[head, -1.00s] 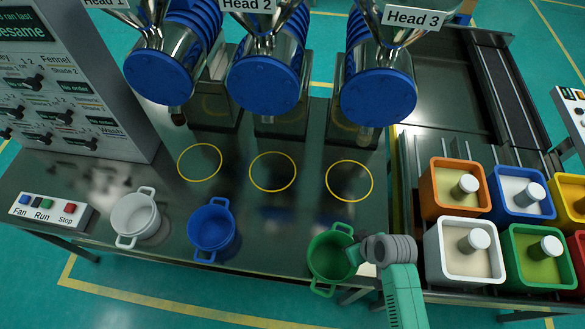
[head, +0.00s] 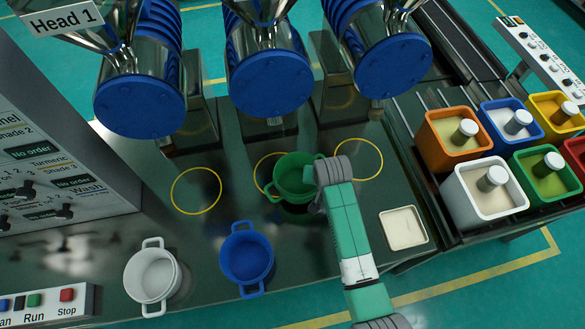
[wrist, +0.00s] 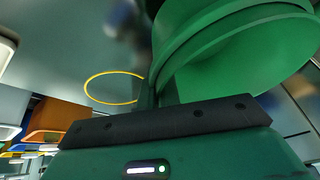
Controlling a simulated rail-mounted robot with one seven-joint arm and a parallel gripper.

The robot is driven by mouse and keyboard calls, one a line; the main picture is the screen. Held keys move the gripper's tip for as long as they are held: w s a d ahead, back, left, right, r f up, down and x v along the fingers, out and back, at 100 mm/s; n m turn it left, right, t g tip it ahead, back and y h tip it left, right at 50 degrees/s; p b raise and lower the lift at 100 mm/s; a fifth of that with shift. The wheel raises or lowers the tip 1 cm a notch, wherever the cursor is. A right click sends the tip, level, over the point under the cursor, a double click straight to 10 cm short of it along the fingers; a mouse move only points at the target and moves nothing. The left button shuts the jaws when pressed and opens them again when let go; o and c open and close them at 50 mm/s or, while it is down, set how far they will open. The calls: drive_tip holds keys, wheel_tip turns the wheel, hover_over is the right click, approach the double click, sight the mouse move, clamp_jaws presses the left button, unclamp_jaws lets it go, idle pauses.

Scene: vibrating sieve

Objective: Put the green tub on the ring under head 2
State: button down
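The green tub (head: 294,178) is in my gripper (head: 317,172), which is shut on its right-hand side in the head view. The tub appears to hang a little above the dark table, with a dark shadow or reflection below it. It covers most of the yellow ring under the middle head (head: 261,171); only the ring's left part shows. The middle head (head: 268,82), head 2 by position, stands behind the tub. In the wrist view the green tub (wrist: 235,50) fills the upper right, close against the dark finger bar (wrist: 165,122).
Empty rings lie to the left (head: 196,191) and right (head: 359,159). A white tub (head: 152,276) and a blue tub (head: 246,258) stand at the front. A pale square tray (head: 404,228) lies right of my arm. Several coloured bins stand on the right.

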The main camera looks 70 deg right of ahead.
sight(298, 167)
drive_tip(key=w+d, duration=0.1)
drive_tip(key=w, duration=0.1)
drive_tip(key=w+d+b, duration=0.1)
drive_tip(key=w, duration=0.2)
drive_tip(key=w+d+f, duration=0.1)
drive_tip(key=w+d, duration=0.1)
drive_tip(key=w, duration=0.1)
drive_tip(key=shift+w+b, duration=0.1)
drive_tip(key=shift+b, duration=0.25)
drive_tip(key=shift+f+b, duration=0.5)
drive_tip(key=shift+f, duration=1.25)
drive_tip(key=shift+f, duration=0.15)
drive_tip(key=c, duration=1.6)
unclamp_jaws()
drive_tip(key=p+v, duration=0.3)
drive_tip(key=v, duration=0.9)
drive_tip(key=shift+p, duration=0.3)
